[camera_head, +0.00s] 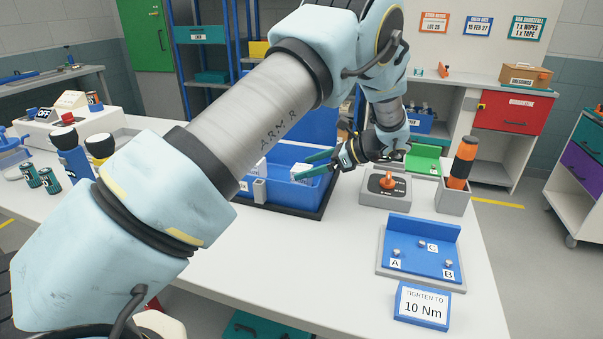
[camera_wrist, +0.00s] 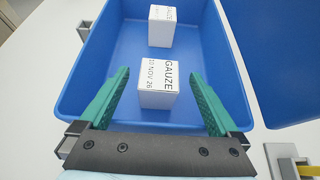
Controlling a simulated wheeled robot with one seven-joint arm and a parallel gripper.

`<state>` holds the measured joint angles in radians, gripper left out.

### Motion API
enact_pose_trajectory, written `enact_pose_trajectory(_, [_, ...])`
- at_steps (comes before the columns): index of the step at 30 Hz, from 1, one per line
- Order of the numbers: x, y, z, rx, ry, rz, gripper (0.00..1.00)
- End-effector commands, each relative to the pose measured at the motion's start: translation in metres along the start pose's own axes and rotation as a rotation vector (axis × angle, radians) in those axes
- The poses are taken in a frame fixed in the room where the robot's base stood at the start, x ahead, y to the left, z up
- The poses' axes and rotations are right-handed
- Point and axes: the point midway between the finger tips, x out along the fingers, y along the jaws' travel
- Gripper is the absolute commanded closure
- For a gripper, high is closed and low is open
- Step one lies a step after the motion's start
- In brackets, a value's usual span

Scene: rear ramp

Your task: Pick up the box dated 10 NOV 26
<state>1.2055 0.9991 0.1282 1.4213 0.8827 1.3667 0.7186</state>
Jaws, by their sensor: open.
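In the wrist view, a white box (camera_wrist: 158,86) marked GAUZE and 10 NOV 26 stands in the blue bin (camera_wrist: 78,75). My arm hides part of the bin.
The bin walls stand close around the fingers. Right of the bin are a grey device with an orange knob (camera_head: 388,184), a holder with an orange-black tool (camera_head: 462,165), and a blue fixture (camera_head: 422,258) with a 10 Nm sign (camera_head: 422,306). The table's front middle (camera_head: 290,265) is clear.

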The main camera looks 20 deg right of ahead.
Motion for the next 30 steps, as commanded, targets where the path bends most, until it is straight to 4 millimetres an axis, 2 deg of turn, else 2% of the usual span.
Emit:
enact_pose_trajectory(1, [0.005, 0.003, 0.005, 0.003, -0.002, 0.003, 0.02])
enact_pose_trajectory(6, [0.023, 0.001, 0.002, -0.001, 0.000, 0.000, 0.02])
enact_pose_trajectory(14, [0.026, 0.001, 0.001, -0.001, 0.000, -0.002, 0.02])
enact_pose_trajectory(30, [0.025, 0.001, 0.001, -0.001, 0.000, -0.002, 0.63])
